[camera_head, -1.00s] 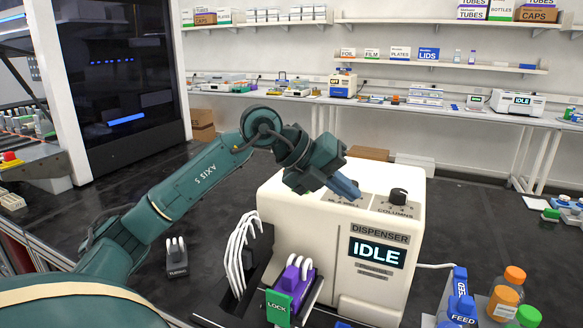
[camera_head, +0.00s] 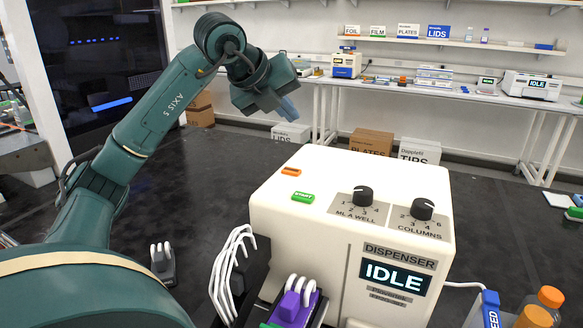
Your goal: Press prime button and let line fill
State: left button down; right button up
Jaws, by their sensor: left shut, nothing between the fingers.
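The white dispenser (camera_head: 305,240) stands in front of me, its screen (camera_head: 394,276) reading IDLE. On its top are an orange button (camera_head: 291,171), a green button (camera_head: 303,197) whose label is too small to read surely, and two black knobs, one marked ML A WELL (camera_head: 363,196) and one marked COLUMNS (camera_head: 423,209). My left gripper (camera_head: 290,110) is shut and empty, raised above and behind the dispenser's top, apart from the buttons. My right gripper is out of view.
A purple cassette (camera_head: 291,308) and white tubes (camera_head: 228,268) sit at the dispenser's left front. A blue FEED bottle (camera_head: 490,312) and an orange-capped bottle (camera_head: 550,297) stand at the right. Boxes (camera_head: 371,142) lie on the floor behind.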

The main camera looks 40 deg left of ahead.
pick_arm(q)
jog(key=b, duration=0.7)
send_over(288, 172)
notch_tip(288, 172, down, 7)
jog(key=shift+f, duration=0.1)
jog(key=shift+f+b, duration=0.65)
jog(key=shift+f, duration=0.2)
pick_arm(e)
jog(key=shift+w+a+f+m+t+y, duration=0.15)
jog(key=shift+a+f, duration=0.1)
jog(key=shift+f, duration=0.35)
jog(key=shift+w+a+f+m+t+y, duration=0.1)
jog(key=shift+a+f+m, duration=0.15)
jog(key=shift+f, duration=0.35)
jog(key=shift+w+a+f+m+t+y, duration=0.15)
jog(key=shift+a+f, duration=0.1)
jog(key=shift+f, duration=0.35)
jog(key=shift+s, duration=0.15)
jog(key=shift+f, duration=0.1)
pick_arm(q)
jog(key=shift+f+b, duration=0.3)
jog(key=shift+f, duration=0.1)
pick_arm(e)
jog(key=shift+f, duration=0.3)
